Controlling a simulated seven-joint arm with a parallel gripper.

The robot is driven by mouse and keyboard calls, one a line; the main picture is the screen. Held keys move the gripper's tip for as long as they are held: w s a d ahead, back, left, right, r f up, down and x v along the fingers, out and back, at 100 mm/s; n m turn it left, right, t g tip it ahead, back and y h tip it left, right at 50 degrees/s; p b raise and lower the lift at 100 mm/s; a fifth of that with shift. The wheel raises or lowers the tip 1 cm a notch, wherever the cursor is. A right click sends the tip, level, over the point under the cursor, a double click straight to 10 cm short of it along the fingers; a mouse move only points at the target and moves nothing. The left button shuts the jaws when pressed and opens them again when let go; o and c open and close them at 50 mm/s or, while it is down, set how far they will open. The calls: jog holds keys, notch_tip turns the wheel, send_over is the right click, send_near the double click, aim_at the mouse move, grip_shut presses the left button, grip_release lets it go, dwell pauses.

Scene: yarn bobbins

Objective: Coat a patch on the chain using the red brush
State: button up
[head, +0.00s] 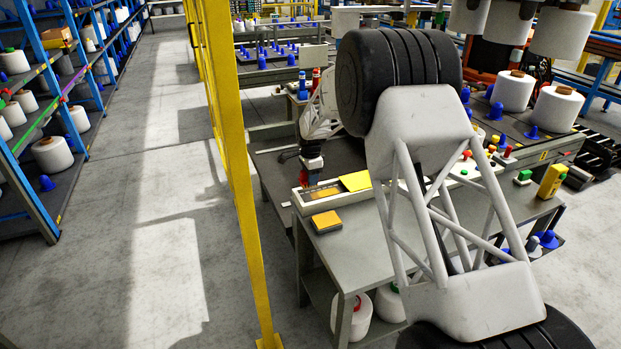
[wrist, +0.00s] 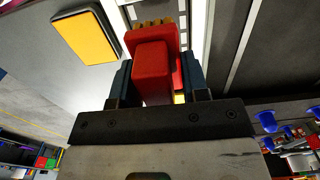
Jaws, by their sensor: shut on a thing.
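My gripper (head: 312,164) points down over the left end of a pale-rimmed tray (head: 340,196) on the grey table. It is shut on the red brush (head: 309,181). In the wrist view the red brush (wrist: 152,70) sits between the two dark fingers of my gripper (wrist: 153,82), with tan bristles at its far end. The bristles are over a light strip with dark marks, partly hidden by the brush. I cannot make out the chain clearly, nor tell whether the bristles touch anything.
An orange-topped block (head: 326,221) lies in front of the tray; it also shows in the wrist view (wrist: 85,36). A yellow piece (head: 355,181) is at the tray's right part. A yellow post (head: 235,150) stands left of the table. Bobbins and coloured buttons are at the right.

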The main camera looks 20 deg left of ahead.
jog(key=shift+r, duration=1.5)
jog(key=shift+w+d+f, duration=0.25)
jog(key=shift+w+f, duration=0.05)
jog(key=shift+f, duration=0.15)
dwell(0.6)
